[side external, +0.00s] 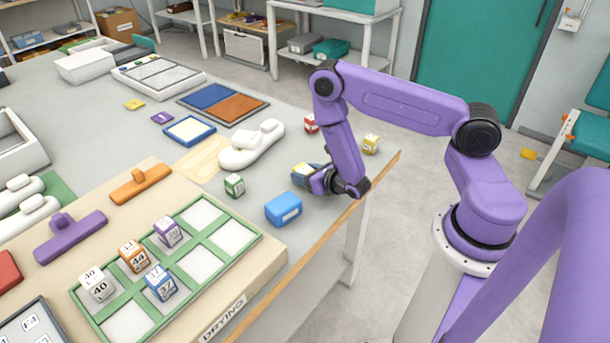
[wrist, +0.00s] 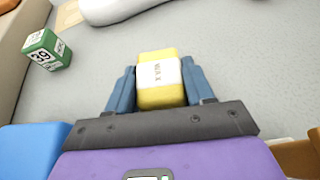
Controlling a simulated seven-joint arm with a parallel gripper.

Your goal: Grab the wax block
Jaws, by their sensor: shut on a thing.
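The wax block (wrist: 161,80) is yellow with a white label band reading "WAX" in the wrist view. It sits between the two blue fingers of my gripper (wrist: 161,88), which are shut on it from the left and right. In the side external view the wax block (side external: 302,169) shows as a small yellow piece at the tip of my gripper (side external: 312,175), low at the table's right part. The fingers hide part of it there, and I cannot tell whether it touches the table.
A green-and-white cube marked 39 (side external: 235,185) and a blue box (side external: 283,210) stand nearby on the left. A red-and-white cube (side external: 311,123) and a yellow-and-white cube (side external: 371,144) stand behind. A white insole form (side external: 250,146) lies farther left. The table edge (side external: 350,207) is close.

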